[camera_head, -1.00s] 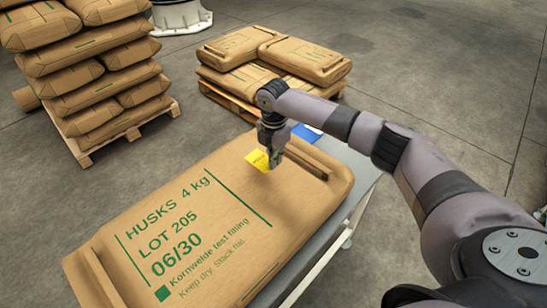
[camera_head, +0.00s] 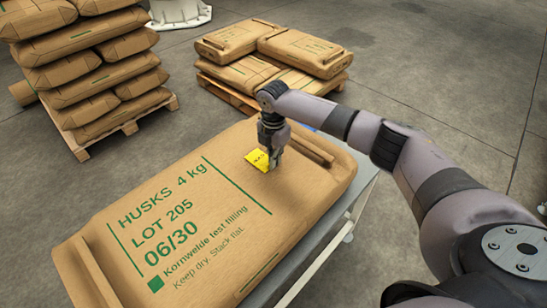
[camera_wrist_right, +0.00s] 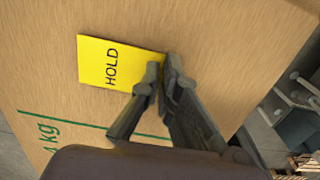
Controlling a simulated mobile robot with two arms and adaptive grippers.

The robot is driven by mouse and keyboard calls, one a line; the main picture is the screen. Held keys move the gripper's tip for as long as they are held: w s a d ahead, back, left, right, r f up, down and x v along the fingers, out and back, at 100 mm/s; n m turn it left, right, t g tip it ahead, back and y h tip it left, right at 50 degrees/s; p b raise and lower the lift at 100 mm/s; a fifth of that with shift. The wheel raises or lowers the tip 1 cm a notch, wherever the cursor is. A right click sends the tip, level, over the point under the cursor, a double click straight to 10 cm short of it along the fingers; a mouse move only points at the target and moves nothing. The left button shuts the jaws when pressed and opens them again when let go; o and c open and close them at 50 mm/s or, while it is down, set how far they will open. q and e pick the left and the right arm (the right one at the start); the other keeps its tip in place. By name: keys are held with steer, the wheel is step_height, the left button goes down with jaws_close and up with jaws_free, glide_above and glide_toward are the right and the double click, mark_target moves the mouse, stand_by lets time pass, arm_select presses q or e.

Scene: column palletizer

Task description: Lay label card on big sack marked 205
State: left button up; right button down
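The big sack (camera_head: 215,190) marked LOT 205 is brown with green print and lies flat on a grey table. The yellow label card (camera_head: 255,159) is over the sack's upper right part, beyond the print. In the right wrist view the card (camera_wrist_right: 105,62) reads HOLD. My right gripper (camera_head: 273,165) points down, its fingers closed on one edge of the card; the fingertips (camera_wrist_right: 162,68) also show in the wrist view. The card is at or just above the sack's surface; I cannot tell if it touches. My left gripper is not in view.
A small blue item (camera_head: 306,127) is mostly hidden behind my right arm. A tall stack of sacks on a pallet (camera_head: 125,128) stands at upper left, and a lower stack (camera_head: 275,55) stands at the back. Floor is clear at upper right.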

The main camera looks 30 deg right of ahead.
steer(key=shift+f, duration=0.15)
stand_by(0.5)
steer(key=c, duration=2.3)
jaws_free()
steer(key=o, duration=0.6)
